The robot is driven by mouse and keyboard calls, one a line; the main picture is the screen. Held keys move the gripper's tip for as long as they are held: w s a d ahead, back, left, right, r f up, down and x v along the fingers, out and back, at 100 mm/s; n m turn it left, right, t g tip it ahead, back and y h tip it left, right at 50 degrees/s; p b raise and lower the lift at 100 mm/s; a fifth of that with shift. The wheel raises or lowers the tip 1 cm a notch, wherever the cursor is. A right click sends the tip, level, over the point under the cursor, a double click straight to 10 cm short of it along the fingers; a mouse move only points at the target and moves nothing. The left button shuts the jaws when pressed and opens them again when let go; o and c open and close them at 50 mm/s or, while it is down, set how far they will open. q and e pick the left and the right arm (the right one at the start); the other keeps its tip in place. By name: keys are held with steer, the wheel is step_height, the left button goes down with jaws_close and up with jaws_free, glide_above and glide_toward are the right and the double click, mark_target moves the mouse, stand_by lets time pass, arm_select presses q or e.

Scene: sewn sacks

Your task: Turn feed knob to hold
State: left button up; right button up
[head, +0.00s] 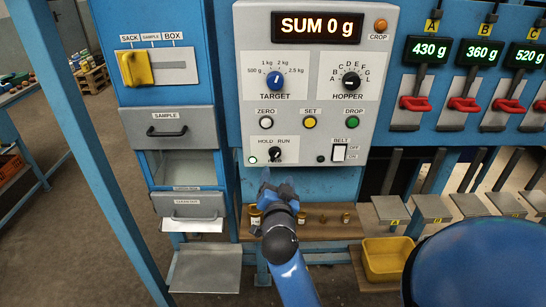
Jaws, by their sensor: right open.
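The feed knob (275,155) is a small black knob on the lower left of the white control panel (375,130), under the labels HOLD and RUN. Its pale pointer mark seems to lean up and right, toward RUN, but it is small. A small pale lamp (252,160) sits to its left. My right gripper (266,178) is just below the knob in the picture, with its fingers pointing up at the panel. It is open and holds nothing. I cannot tell whether it touches the panel. My left gripper is not in view.
The TARGET knob (275,81), HOPPER knob (351,81) and a row of ZERO, SET and DROP buttons (309,122) sit above. The BELT switch (339,153) is to the right. A wooden shelf (330,233) with small weights and a yellow bin (388,258) are below.

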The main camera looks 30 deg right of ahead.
mark_target(276, 156)
steer(key=p+x, duration=0.3)
steer(key=x, duration=0.6)
steer(key=shift+w, duration=0.2)
steer(key=shift+w+d+p, duration=0.3)
steer(key=shift+w+p, duration=0.05)
steer(key=shift+w, duration=0.35)
steer(key=shift+c, duration=0.5)
steer(key=c, duration=0.9)
